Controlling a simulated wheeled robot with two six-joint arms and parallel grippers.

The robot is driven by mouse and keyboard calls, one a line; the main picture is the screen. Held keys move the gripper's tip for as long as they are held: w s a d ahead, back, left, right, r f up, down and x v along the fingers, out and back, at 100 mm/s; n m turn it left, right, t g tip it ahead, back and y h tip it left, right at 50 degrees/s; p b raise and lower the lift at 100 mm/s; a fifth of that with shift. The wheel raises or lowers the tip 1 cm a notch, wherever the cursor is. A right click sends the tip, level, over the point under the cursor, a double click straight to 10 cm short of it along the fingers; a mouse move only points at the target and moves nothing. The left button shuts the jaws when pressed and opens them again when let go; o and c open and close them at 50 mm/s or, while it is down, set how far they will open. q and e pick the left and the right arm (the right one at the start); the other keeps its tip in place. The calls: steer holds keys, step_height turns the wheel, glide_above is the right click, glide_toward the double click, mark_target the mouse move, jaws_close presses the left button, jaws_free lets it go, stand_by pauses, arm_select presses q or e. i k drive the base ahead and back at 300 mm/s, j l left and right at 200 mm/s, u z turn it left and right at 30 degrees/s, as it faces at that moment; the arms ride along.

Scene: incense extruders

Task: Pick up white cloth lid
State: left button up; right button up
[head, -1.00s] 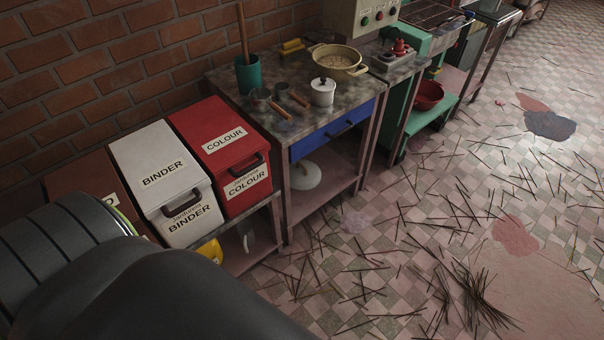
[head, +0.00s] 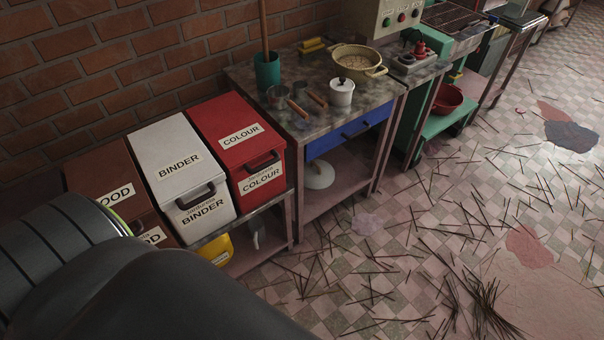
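A white round thing (head: 319,175) that may be the white cloth lid lies on the lower shelf of the workbench, below the blue drawer. Part of it is hidden by the shelf shadow and the bench frame. A small white pot with a lid and dark knob (head: 341,92) stands on the bench top. I cannot tell from this view which white piece is cloth. A dark arm link of mine fills the lower left, but neither of my grippers is in view.
The bench top (head: 320,121) also holds a green cup (head: 267,71), a cream pan (head: 357,62) and wooden-handled tools. The brown (head: 108,184), white (head: 172,147) and red (head: 228,124) bins stand left of it. Incense sticks (head: 480,310) litter the floor at right.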

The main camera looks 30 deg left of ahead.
mark_target(318, 175)
steer(key=i+l+u, duration=0.1)
steer(key=u, duration=0.35)
steer(key=i+l+u, duration=0.25)
steer(key=u, duration=0.25)
steer(key=i+l+u, duration=0.25)
steer(key=u, duration=0.2)
steer(key=i+l+u, duration=0.1)
steer(key=l, duration=0.35)
steer(key=i+l+u, duration=0.15)
steer(key=l, duration=0.25)
steer(key=i+l+u, duration=0.1)
steer(key=l, duration=0.4)
steer(key=i+l+u, duration=0.15)
steer(key=l, duration=0.3)
steer(key=i+l+u, duration=0.1)
steer(key=l, duration=0.4)
steer(key=i+l, duration=0.1)
steer(key=l, duration=0.35)
steer(key=i+l, duration=0.1)
steer(key=l, duration=0.35)
steer(key=i+l, duration=0.1)
steer(key=l, duration=0.35)
steer(key=i+l, duration=0.1)
steer(key=l, duration=0.35)
